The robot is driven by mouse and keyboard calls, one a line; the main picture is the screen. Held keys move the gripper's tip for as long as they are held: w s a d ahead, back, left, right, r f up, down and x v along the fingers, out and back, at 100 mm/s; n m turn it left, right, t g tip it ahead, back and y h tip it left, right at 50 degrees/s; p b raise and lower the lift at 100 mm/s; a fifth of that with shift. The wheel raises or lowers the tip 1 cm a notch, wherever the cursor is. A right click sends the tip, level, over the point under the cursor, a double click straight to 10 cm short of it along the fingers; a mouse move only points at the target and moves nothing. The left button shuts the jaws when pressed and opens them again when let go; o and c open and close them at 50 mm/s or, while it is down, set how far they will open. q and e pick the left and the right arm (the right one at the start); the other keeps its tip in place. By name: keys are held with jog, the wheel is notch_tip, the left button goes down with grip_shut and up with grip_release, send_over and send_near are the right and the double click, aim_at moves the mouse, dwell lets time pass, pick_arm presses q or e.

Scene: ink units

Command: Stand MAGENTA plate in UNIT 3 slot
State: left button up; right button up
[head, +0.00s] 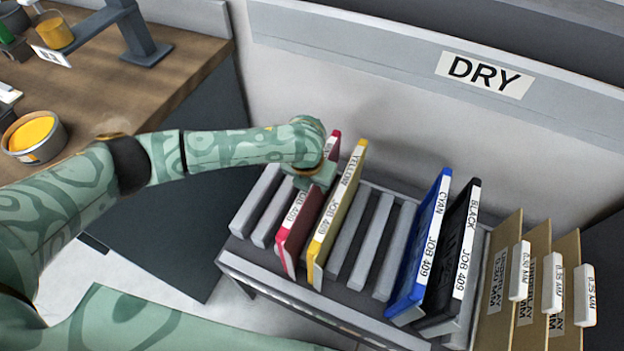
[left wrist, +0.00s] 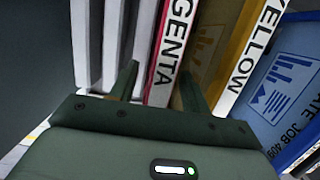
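The MAGENTA plate (head: 301,226) stands upright in the drying rack (head: 290,287), left of the YELLOW plate (head: 338,215). Its white label also shows in the left wrist view (left wrist: 172,52). My left gripper (head: 315,178) is over the plate's upper edge, and its arm hides part of the plate. In the left wrist view, one finger is left of the MAGENTA plate and the other is between it and the YELLOW plate. The fingers look spread, with a gap beside the plate. My right gripper is not in view. No UNIT 3 slot can be made out.
The CYAN plate (head: 419,247) and BLACK plate (head: 461,250) stand further right in the rack, past empty slots. Tan boards (head: 534,290) with tabs stand at the right. A wooden bench (head: 150,85) at the left holds an open can of yellow ink (head: 35,134) and a grey stand (head: 145,52).

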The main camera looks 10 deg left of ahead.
pick_arm(q)
jog(key=p+v, duration=0.7)
jog(key=v, duration=0.9)
jog(key=shift+r, duration=0.2)
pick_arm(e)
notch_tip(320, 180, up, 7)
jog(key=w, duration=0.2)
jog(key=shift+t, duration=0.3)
pick_arm(q)
jog(key=shift+p, duration=0.3)
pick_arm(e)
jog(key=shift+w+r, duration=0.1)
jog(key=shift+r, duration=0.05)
pick_arm(q)
jog(key=p+v, duration=0.2)
jog(key=w+p+v, duration=0.1)
jog(key=p+v, duration=0.1)
jog(key=p, duration=0.1)
jog(key=shift+r, duration=0.45)
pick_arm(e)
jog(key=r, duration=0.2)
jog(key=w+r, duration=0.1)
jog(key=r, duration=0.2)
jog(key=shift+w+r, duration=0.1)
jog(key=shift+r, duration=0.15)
